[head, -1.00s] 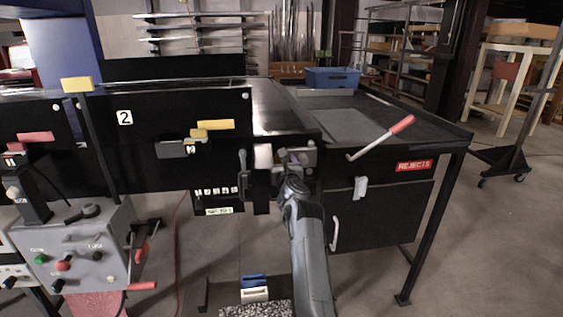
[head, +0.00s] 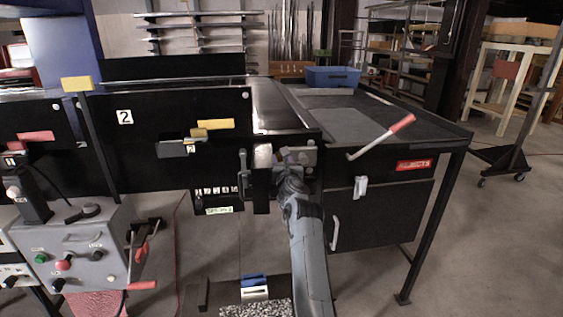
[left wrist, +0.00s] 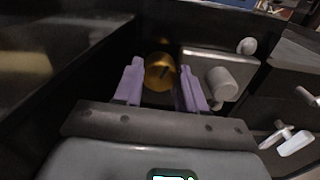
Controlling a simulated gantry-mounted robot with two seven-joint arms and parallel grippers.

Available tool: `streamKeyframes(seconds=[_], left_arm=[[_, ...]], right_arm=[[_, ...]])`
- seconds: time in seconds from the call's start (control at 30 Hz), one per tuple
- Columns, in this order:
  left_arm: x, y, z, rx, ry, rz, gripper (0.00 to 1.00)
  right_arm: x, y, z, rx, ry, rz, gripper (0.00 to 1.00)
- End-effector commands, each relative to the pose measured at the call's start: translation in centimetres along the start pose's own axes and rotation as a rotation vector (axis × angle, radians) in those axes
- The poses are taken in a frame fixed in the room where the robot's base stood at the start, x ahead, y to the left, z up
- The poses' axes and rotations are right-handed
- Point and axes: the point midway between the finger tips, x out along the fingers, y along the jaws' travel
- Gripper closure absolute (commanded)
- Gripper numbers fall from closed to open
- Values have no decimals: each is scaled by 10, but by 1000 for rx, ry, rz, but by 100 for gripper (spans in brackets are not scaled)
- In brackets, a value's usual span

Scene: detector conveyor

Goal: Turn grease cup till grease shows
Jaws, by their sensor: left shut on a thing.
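The grease cup (left wrist: 160,72) is a round brass-coloured piece with a dark mark on its face, in the left wrist view. My left gripper (left wrist: 159,80) has its two purple fingers on either side of it and is shut on it. In the head view my left gripper (head: 287,168) is at the black conveyor frame, below the metal belt end, and its wrist hides the cup there. I cannot make out grease in either view. My right gripper is not in view.
A grey block with a round knob (left wrist: 221,84) sits close right of the cup. A red-handled lever (head: 382,138) and a REJECTS bin (head: 380,215) are to the right. A grey control box (head: 80,245) stands at left.

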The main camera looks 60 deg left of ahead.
Motion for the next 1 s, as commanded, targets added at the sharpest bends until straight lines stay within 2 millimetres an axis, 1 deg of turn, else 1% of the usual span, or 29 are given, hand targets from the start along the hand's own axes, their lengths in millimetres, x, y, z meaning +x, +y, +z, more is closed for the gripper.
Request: streamKeyframes(seconds=[0.17,0.7,1.0], left_arm=[[0,0,1,110,-1,0,90],[0,-2,1,545,-1,-1,90],[0,-3,0,684,-1,0,90]], right_arm=[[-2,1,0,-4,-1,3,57],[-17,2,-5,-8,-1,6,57],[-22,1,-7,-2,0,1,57]])
